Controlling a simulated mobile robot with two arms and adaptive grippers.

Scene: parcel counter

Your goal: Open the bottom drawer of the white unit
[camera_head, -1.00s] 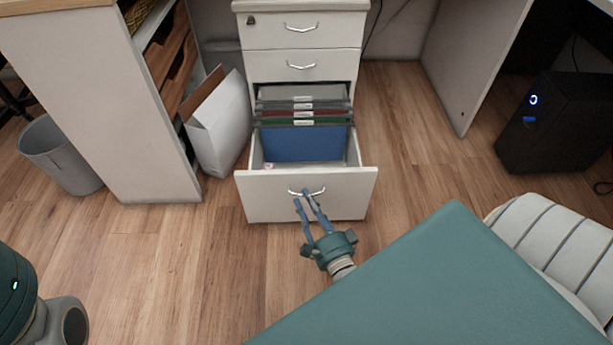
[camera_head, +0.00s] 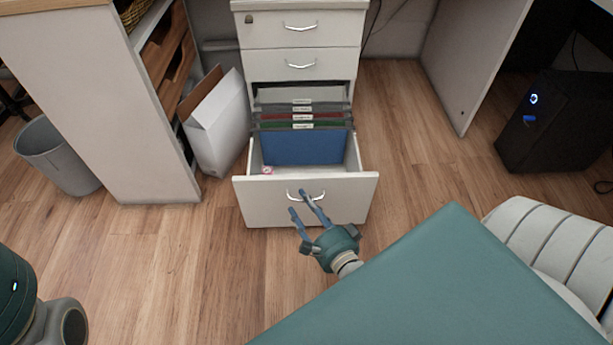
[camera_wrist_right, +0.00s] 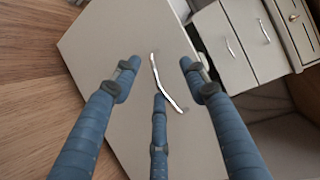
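The white unit (camera_head: 300,32) stands at the back middle in the head view. Its bottom drawer (camera_head: 258,204) is pulled well out, with hanging files (camera_head: 305,148) inside. The drawer's silver handle (camera_head: 320,195) is on its front panel and shows in the wrist view (camera_wrist_right: 167,85). My right gripper (camera_head: 298,201) is at the handle from the front. In the right wrist view its blue fingers (camera_wrist_right: 157,75) are spread apart, with the handle between them and no clear grip on it. My left gripper is out of the head view.
Two upper drawers (camera_head: 300,63) of the unit are shut. A white box (camera_head: 217,130) and a grey bin (camera_head: 62,155) stand at left. A black computer (camera_head: 555,122) is at right. The wood floor (camera_head: 215,265) in front is clear.

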